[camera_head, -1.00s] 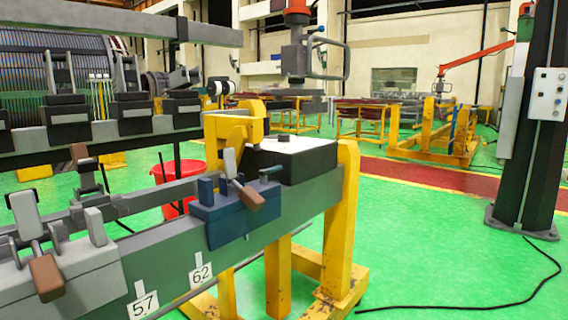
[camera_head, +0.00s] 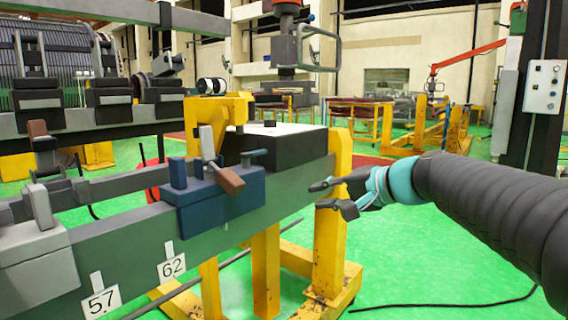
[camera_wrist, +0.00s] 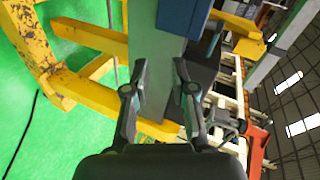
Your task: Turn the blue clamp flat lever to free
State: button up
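The blue clamp (camera_head: 215,198) sits on the grey beam, above the 62 label. Its flat grey lever (camera_head: 207,143) stands upright, and a brown-ended handle (camera_head: 228,180) points down to the right from it. My gripper (camera_head: 335,196) is to the right of the clamp, beside the beam's yellow end post, open and empty, pointing left. In the wrist view my gripper (camera_wrist: 160,88) shows its two fingers spread apart with nothing between them. Part of the blue clamp (camera_wrist: 184,17) shows there at the top edge; its lever is not clearly visible in that view.
The grey beam (camera_head: 130,246) runs left, with a grey clamp (camera_head: 36,250) above the 57 label. A black block (camera_head: 270,146) stands behind the blue clamp. A yellow post (camera_head: 338,225) supports the beam's right end.

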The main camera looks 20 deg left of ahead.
aim_at(263, 153)
jog(key=w+a+r+m+y+b, duration=0.1)
jog(key=w+a+r+y+b, duration=0.1)
jog(key=w+a+r+y, duration=0.45)
jog(key=w+a+p, duration=0.1)
jog(key=w+a, duration=0.1)
jog(key=a, duration=0.2)
jog(key=w+a+f+h, duration=0.1)
jog(key=w+a, duration=0.2)
jog(key=a, duration=0.1)
jog(key=w+a+h+p, duration=0.1)
jog(key=w+a, duration=0.1)
jog(key=a, duration=0.2)
jog(key=shift+w+a+f+t+p, duration=0.2)
jog(key=shift+w+f+t+p, duration=0.1)
jog(key=shift+w+f, duration=0.1)
grip_shut()
